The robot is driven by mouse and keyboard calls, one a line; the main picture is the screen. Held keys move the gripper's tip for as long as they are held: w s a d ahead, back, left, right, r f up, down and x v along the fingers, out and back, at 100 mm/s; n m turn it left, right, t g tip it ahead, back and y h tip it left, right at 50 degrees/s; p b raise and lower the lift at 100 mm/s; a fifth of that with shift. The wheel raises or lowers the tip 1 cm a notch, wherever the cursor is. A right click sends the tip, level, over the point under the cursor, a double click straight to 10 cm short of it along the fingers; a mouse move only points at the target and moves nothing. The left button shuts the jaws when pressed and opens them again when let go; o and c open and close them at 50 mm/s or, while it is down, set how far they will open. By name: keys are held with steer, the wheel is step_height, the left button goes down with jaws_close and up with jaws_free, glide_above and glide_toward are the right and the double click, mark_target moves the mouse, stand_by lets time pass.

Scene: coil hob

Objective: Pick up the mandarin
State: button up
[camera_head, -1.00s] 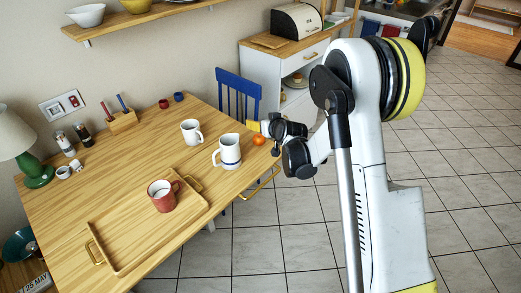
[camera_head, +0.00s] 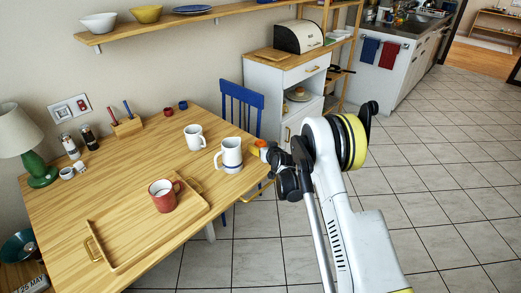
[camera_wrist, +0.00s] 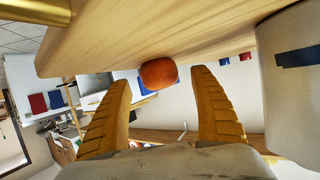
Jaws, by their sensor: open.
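The mandarin (camera_wrist: 158,73) is a small orange-red fruit resting on the wooden table, which appears upside down in the wrist view. My gripper (camera_wrist: 161,79) is open, with one yellow-orange finger on each side of the mandarin. The mandarin lies between the fingertips, with a gap on both sides, and the fingers do not appear to press on it. In the head view my gripper (camera_head: 263,151) is at the table's right end, beside the white jug, and largely covers the mandarin.
The white jug with a blue band (camera_head: 231,158) stands close to my gripper and looms at the right in the wrist view (camera_wrist: 295,85). A white mug (camera_head: 194,138) and a tray (camera_head: 130,254) with a red mug (camera_head: 164,197) are farther left. A blue chair (camera_head: 240,108) stands behind.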

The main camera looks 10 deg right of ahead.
steer(key=x, duration=0.2)
steer(key=shift+w+f, duration=0.2)
steer(key=shift+w, duration=0.05)
steer(key=shift+r, duration=0.1)
steer(key=c, duration=1.3)
steer(key=shift+o, duration=0.2)
